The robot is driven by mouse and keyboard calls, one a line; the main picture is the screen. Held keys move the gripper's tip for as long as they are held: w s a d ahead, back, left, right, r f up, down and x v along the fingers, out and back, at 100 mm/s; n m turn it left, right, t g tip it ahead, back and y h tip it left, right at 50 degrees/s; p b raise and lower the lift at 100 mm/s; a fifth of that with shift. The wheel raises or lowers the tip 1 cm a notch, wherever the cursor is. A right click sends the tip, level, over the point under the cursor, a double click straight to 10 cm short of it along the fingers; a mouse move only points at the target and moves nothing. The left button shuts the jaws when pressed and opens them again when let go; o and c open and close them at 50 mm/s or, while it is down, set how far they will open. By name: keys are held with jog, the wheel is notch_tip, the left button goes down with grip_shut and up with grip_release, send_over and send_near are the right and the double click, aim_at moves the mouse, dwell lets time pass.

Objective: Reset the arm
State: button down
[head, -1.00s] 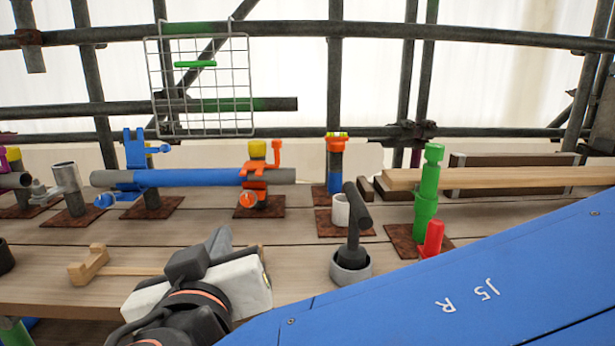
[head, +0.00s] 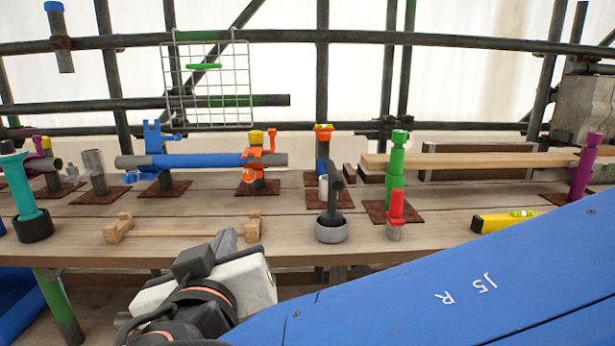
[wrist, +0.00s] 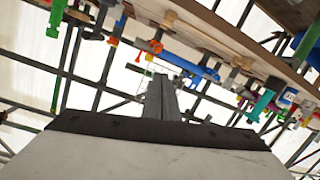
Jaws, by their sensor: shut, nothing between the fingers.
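My gripper (head: 226,244) shows at the lower middle of the head view, in front of the bench's front edge. Its dark fingers are together and hold nothing. In the wrist view my gripper (wrist: 161,82) shows as two closed fingers pointing at the scaffold, with the bench appearing tilted along the top. My blue arm link fills the lower right of the head view and hides part of the bench there.
The wooden bench (head: 80,230) holds a blue-sleeved pipe (head: 205,160), a green post (head: 395,170), a red-topped piece (head: 396,214), a dark hammer-like tool in a grey cup (head: 332,232), a wooden rest (head: 180,234), a teal piece (head: 22,190) and a yellow level (head: 503,221). A wire basket (head: 212,85) hangs behind.

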jog(key=w+d+f+m+g+h, duration=0.1)
jog(key=w+d+f+g+h, duration=0.3)
jog(key=d, duration=0.7)
jog(key=w+d+f+m+g+h, duration=0.1)
jog(key=w+d+f+g+h, duration=0.1)
jog(key=w+d+f, duration=0.65)
jog(key=s+d+f+m+g+y, duration=0.1)
jog(key=s+d+f, duration=0.4)
jog(key=d, duration=0.5)
jog(key=s+d+f+m+g+y, duration=0.1)
jog(key=s+d+f+g, duration=0.3)
jog(key=d, duration=0.7)
jog(key=shift+s+f+m+y, duration=0.4)
jog(key=shift+s+f+y, duration=0.55)
jog(key=shift+s, duration=1.45)
